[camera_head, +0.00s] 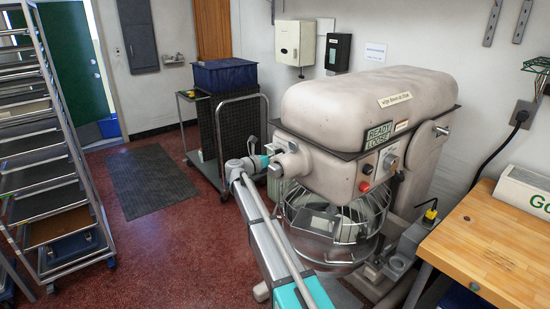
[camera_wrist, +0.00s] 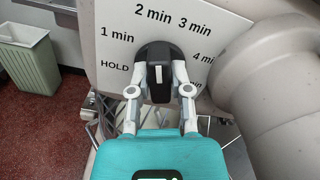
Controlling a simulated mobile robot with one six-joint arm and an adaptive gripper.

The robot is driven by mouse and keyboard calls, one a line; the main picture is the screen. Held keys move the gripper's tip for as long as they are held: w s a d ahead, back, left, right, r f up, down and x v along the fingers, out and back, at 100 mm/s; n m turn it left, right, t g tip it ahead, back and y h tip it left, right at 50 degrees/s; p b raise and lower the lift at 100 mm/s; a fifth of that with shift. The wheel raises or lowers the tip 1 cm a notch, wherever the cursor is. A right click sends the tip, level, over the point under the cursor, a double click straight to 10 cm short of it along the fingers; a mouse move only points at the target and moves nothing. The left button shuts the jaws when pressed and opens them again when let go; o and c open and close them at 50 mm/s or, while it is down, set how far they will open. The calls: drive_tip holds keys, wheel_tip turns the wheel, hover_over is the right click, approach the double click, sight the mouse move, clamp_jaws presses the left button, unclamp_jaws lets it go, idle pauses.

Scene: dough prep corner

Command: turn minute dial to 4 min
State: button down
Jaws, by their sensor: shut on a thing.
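In the wrist view, the black minute dial (camera_wrist: 157,52) sits on a pale face plate marked HOLD, 1 min, 2 min, 3 min and 4 min around it. Its long bar stands about upright, with its upper end toward the gap between 2 min and 3 min; I cannot tell its exact pointer. My gripper (camera_wrist: 159,72) is shut on the dial, one finger on each side of the bar. In the head view, my arm reaches the left side of the large grey mixer (camera_head: 365,100); the dial and fingertips are not clearly visible there.
A thick round hub (camera_wrist: 250,62) juts out close to the right of the dial and hides part of the plate. A pale bin (camera_wrist: 25,58) stands on the floor at left. The wire bowl guard (camera_head: 340,222) is below the mixer head. A cart (camera_head: 240,130) stands behind.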

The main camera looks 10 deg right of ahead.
drive_tip(key=shift+m, duration=1.7)
drive_tip(key=shift+m, duration=1.7)
drive_tip(key=shift+m, duration=1.7)
